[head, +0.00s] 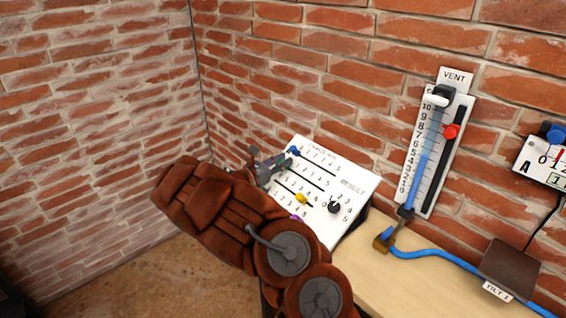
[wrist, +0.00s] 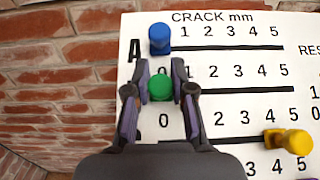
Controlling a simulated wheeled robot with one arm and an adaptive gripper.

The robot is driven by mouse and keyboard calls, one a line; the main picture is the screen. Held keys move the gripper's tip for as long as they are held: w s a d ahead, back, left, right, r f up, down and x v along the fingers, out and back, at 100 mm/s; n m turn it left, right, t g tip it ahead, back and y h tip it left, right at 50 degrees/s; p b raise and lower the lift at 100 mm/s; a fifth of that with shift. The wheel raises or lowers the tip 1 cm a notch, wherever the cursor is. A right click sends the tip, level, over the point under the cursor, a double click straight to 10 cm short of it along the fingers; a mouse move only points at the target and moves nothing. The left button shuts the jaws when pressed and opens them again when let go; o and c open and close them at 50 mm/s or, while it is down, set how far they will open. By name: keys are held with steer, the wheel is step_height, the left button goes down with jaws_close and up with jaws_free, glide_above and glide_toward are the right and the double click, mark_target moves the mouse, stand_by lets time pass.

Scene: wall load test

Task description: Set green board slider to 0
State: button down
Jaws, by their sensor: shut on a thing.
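The white board (head: 362,182) titled "CRACK mm" leans at the back of the bench. In the wrist view its green slider knob (wrist: 160,88) sits at the left end of the second track, in line with the 0 column. My gripper (wrist: 160,84) has its two fingers closed on either side of this knob. In the head view my gripper (head: 274,163) is at the board's left edge, and my arm covers part of the lower board.
A blue knob (wrist: 159,38) sits just above, at the left end of the top track. A yellow knob (wrist: 290,141) is on the third track, to the right. A black dial (head: 334,207) is at the board's lower right. The VENT gauge (head: 437,150) hangs on the brick wall.

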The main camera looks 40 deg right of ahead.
steer(key=c, duration=1)
jaws_free()
steer(key=shift+w, duration=0.2)
steer(key=shift+a, duration=0.1)
steer(key=a, duration=1.2)
steer(key=shift+w, duration=0.1)
